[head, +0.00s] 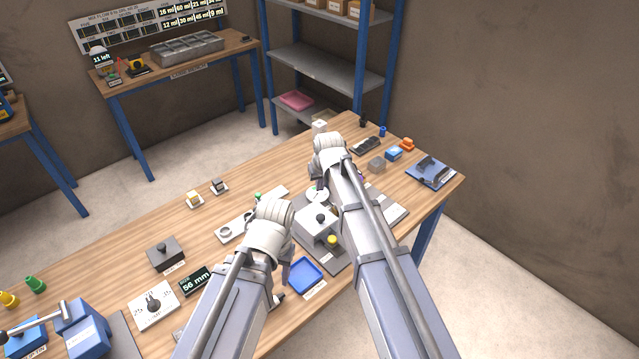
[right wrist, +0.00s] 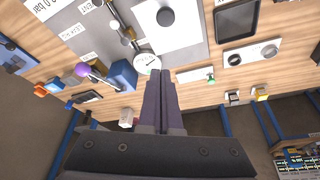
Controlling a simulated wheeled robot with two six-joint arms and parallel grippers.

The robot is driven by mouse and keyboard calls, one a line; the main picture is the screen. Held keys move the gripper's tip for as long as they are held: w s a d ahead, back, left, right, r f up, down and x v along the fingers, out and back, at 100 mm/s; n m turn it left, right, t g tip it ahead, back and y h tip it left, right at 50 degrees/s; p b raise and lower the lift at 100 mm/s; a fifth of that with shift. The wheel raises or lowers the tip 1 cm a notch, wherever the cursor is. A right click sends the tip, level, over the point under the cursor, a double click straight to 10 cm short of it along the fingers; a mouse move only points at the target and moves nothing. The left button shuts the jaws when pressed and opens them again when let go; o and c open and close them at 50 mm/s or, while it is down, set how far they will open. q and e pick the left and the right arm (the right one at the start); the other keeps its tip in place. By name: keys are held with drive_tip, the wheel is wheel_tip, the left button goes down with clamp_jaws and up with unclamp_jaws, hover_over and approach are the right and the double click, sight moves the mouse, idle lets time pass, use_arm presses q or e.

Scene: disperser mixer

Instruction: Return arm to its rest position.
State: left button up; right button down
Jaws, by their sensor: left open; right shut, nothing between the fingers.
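My left arm (head: 222,308) reaches in from the bottom of the head view, its white wrist (head: 270,228) over the front middle of the bench. My left gripper (head: 280,292) hangs below that wrist beside the blue tray (head: 305,274); it is open, with its fingers largely hidden. My right arm (head: 385,270) stretches further out over the bench, its white wrist (head: 329,150) beyond the grey machine. My right gripper (right wrist: 161,80) is shut and empty in the right wrist view, its fingertips near a round white disc (right wrist: 147,63). The disc also shows in the head view (head: 317,194).
The grey machine (head: 317,231) with a dark knob stands between my arms. A two-hole plate (head: 232,232), a grey block with a knob (head: 167,254) and a dial plate (head: 154,304) lie left. Small blocks and a blue stand (head: 430,172) occupy the right end.

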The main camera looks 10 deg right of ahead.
drive_tip(key=shift+f, duration=0.1)
drive_tip(key=s+f+g+b, duration=0.1)
drive_tip(key=s+f+b, duration=0.2)
drive_tip(key=s, duration=0.6)
drive_tip(key=s+a+f+n+g+h+b, duration=0.1)
drive_tip(key=s+f+g+b, duration=0.1)
drive_tip(key=s, duration=0.7)
drive_tip(key=s+a+f+n+g+h+b, duration=0.1)
drive_tip(key=s+f+b, duration=0.3)
drive_tip(key=s, duration=0.6)
drive_tip(key=shift+f, duration=0.5)
